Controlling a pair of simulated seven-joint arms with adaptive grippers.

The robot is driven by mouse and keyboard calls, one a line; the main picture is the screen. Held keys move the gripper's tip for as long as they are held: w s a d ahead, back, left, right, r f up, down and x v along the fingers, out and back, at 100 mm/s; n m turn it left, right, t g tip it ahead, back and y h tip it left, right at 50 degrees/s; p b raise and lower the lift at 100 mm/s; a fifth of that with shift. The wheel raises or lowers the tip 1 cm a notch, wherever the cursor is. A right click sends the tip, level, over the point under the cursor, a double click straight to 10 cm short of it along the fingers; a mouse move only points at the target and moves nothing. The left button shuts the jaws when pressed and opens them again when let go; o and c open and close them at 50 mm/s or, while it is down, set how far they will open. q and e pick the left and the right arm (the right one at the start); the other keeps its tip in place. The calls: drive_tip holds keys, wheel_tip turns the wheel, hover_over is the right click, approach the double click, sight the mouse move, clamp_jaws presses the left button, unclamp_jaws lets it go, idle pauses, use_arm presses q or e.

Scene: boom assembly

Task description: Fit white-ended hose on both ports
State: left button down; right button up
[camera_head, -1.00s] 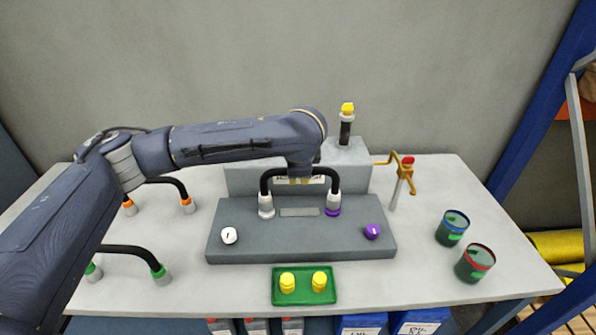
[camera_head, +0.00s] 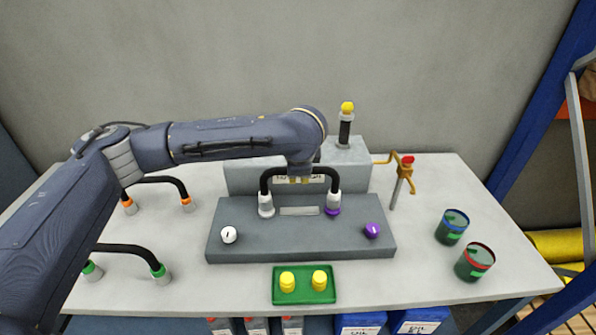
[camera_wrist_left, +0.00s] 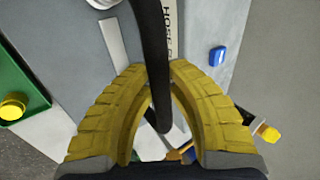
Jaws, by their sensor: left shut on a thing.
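The black arched hose (camera_head: 300,170) with white ends stands upright over the grey block (camera_head: 300,242). Its left end (camera_head: 266,206) meets the block's top; any port under it is hidden. Its right end (camera_head: 333,200) is at the purple port (camera_head: 333,212), whose ring shows just below it. I cannot tell whether either end is fully seated. My left gripper (camera_head: 300,180) is shut on the middle of the arch; in the left wrist view its yellow fingers (camera_wrist_left: 158,80) lie on both sides of the black hose (camera_wrist_left: 152,40). My right gripper is not in view.
A white knob (camera_head: 229,235) and a purple knob (camera_head: 372,231) sit on the block. A green tray (camera_head: 304,299) with yellow caps lies in front. Other hoses with orange (camera_head: 188,205) and green (camera_head: 159,271) ends lie left. Two cans (camera_head: 453,227) stand right; the table between is clear.

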use_arm(q)
drive_tip(key=shift+f, duration=0.65)
idle(0.5)
drive_tip(key=c, duration=1.6)
unclamp_jaws()
drive_tip(key=shift+c, duration=0.2)
drive_tip(key=v, duration=1.1)
drive_tip(key=shift+a, duration=0.1)
drive_tip(key=shift+f, duration=0.1)
